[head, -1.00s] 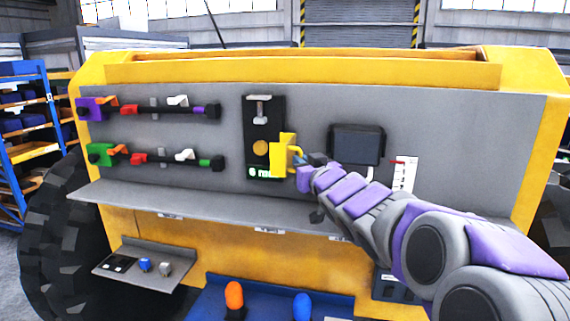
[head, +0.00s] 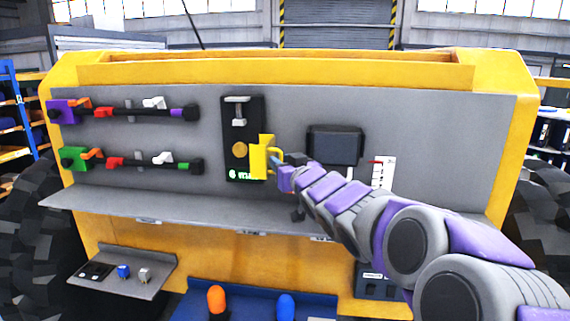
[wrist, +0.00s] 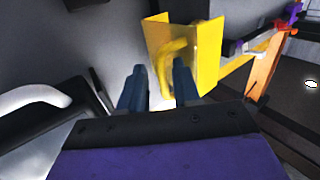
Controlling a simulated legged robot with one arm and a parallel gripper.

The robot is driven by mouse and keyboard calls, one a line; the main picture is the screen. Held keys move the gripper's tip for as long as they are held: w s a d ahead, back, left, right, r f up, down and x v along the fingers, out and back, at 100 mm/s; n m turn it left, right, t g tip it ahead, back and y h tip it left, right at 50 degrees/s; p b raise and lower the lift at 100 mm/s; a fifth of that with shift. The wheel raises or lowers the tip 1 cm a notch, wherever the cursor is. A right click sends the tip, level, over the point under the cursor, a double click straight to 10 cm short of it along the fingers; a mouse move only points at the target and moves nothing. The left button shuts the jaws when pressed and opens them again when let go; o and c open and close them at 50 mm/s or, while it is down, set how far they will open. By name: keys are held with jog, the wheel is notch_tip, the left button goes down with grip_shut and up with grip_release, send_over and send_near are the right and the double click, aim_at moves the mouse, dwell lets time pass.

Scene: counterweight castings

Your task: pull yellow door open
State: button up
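The yellow door (head: 260,158) stands out from the right side of a black panel (head: 238,112) on the grey board, partly open. A yellow loop handle (head: 276,154) is on its right face. In the wrist view the door (wrist: 205,50) shows as a bent yellow plate, with its curved handle (wrist: 170,58) ahead of and partly between my fingers. My gripper (head: 281,162) is at the handle; in the wrist view its two dark fingers (wrist: 159,72) are apart, with a gap visible. I cannot tell whether either finger touches the handle.
A gold disc (head: 239,150) sits on the black panel left of the door. A dark screen (head: 335,145) is right of my gripper. Two rods with coloured clamps (head: 150,111) are at the left. A grey shelf (head: 180,212) runs below. A blue tray (head: 255,304) is lower down.

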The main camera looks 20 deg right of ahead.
jog(key=shift+s+d, duration=0.45)
jog(key=shift+d, duration=0.25)
jog(key=s+b, duration=0.1)
jog(key=s, duration=0.7)
jog(key=s+b, duration=0.2)
jog(key=s, duration=0.6)
jog(key=shift+s+d+f, duration=0.1)
jog(key=shift+s+d, duration=0.1)
jog(key=shift+s, duration=0.05)
